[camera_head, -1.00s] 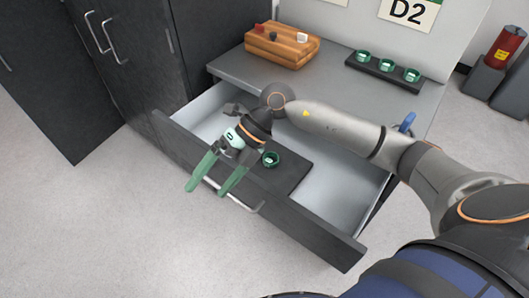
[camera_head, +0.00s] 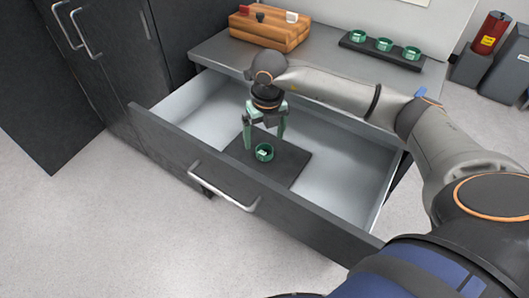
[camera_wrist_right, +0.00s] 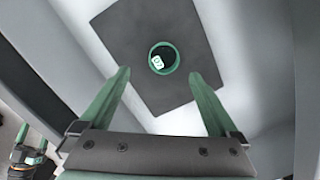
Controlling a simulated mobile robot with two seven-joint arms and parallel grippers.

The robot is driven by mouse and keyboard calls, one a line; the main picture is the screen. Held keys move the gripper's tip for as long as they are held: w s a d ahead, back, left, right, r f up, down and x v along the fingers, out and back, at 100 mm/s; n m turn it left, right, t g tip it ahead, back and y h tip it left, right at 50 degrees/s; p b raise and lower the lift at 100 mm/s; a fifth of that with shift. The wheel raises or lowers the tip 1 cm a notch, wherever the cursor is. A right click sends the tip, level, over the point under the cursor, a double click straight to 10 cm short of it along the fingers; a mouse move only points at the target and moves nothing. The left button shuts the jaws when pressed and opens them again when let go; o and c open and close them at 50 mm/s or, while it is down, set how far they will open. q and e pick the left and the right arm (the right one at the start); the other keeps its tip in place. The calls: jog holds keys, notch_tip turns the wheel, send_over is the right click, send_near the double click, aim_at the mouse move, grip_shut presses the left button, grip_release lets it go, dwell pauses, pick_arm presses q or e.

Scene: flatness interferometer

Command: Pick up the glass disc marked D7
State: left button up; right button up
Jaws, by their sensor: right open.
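A green-rimmed round disc holder (camera_head: 264,152) with a white label sits on a dark mat (camera_head: 293,165) in the open drawer. In the right wrist view the green ring (camera_wrist_right: 163,58) carries a label that appears to read D7, turned sideways. My right gripper (camera_head: 264,137) points down into the drawer just above the disc, its green fingers apart and empty. In the wrist view the right gripper (camera_wrist_right: 160,76) has its two tips to either side of and short of the ring, not touching it.
The drawer front (camera_head: 285,215) with its metal handle (camera_head: 223,188) stands pulled out. On the counter (camera_head: 318,53) are a dark rack (camera_head: 347,42) with three green-rimmed pieces and a wooden block (camera_head: 262,37) with small items. Bare drawer floor lies beside the mat.

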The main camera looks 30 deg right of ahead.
aim_at(264, 149)
jog(key=shift+w+d+f, duration=0.15)
jog(key=shift+f, duration=0.85)
jog(key=shift+w+d+f, duration=0.1)
jog(key=shift+w+f, duration=0.05)
jog(key=shift+f, duration=0.8)
jog(key=shift+w+d+f, duration=0.15)
jog(key=shift+f, duration=0.85)
jog(key=c, duration=1.5)
